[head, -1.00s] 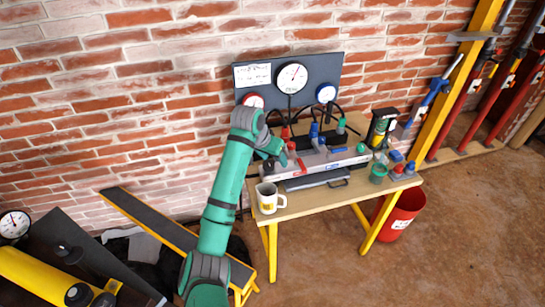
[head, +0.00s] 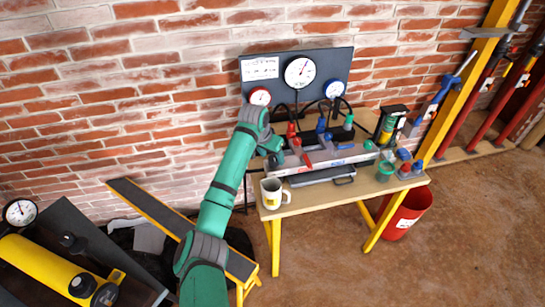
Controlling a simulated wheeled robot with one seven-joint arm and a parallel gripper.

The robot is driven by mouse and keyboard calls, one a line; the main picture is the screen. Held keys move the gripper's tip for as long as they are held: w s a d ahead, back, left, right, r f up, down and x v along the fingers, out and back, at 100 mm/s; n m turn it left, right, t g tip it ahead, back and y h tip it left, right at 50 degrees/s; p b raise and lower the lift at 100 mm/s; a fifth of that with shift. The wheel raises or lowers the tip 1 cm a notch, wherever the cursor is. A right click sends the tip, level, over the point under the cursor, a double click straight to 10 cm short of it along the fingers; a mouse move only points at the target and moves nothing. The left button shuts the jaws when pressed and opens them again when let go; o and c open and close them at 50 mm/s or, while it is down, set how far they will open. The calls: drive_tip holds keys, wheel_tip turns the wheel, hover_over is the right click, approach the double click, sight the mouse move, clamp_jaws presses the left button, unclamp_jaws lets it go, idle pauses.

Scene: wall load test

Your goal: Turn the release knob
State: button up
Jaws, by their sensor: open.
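A grey valve manifold (head: 325,157) lies along the table, with red, blue and green knobs and levers on it. A red knob (head: 291,131), a blue knob (head: 321,125) and a green knob (head: 348,123) stand along its back. I cannot tell which one is the release knob. My green arm reaches up to the manifold's left end. My gripper (head: 277,158) is small and dark there, partly hidden by my wrist. It is open, and I see nothing held in it. I cannot tell whether it touches the manifold.
A dark gauge panel (head: 342,65) stands behind the manifold. A white mug (head: 271,194) is at the table's (head: 317,200) front left. A green cup (head: 385,171) is at the right. A red bucket (head: 404,212) and a yellow-edged bench (head: 150,208) flank the table.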

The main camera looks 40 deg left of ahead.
drive_tip(key=shift+w+d+f, duration=0.15)
drive_tip(key=shift+w+f, duration=0.1)
drive_tip(key=shift+f, duration=0.1)
drive_tip(key=c, duration=1)
drive_tip(key=shift+w, duration=0.1)
drive_tip(key=shift+c, duration=0.2)
